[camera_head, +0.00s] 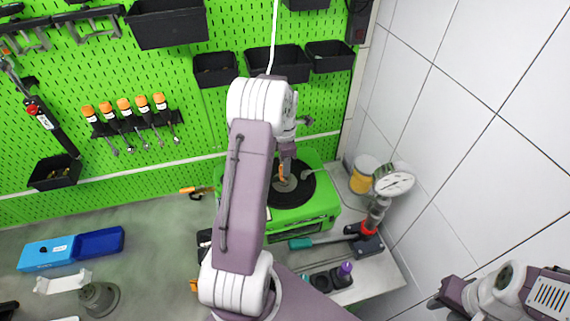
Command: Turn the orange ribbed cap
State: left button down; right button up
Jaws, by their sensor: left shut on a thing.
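The green pump unit (325,212) stands on the bench against the pegboard, with a round black disc (300,190) on top. My left gripper (285,178) points down over the middle of this disc.
A pressure gauge (393,182) and a yellow jar (363,175) stand right of the pump, near the tiled wall. A teal-handled tool (310,242) lies in front. A blue box (98,243) is at left. Orange-handled screwdrivers (124,105) hang on the pegboard.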

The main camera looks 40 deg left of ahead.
pick_arm(q)
jog(key=c, duration=1.1)
grip_release()
jog(key=shift+o, duration=0.2)
jog(key=shift+s, duration=0.1)
jog(key=shift+r, duration=0.1)
jog(key=shift+a+r+b, duration=0.1)
jog(key=shift+r+b, duration=0.25)
notch_tip(320, 180, up, 8)
jog(key=b, duration=0.2)
jog(key=shift+r, duration=0.15)
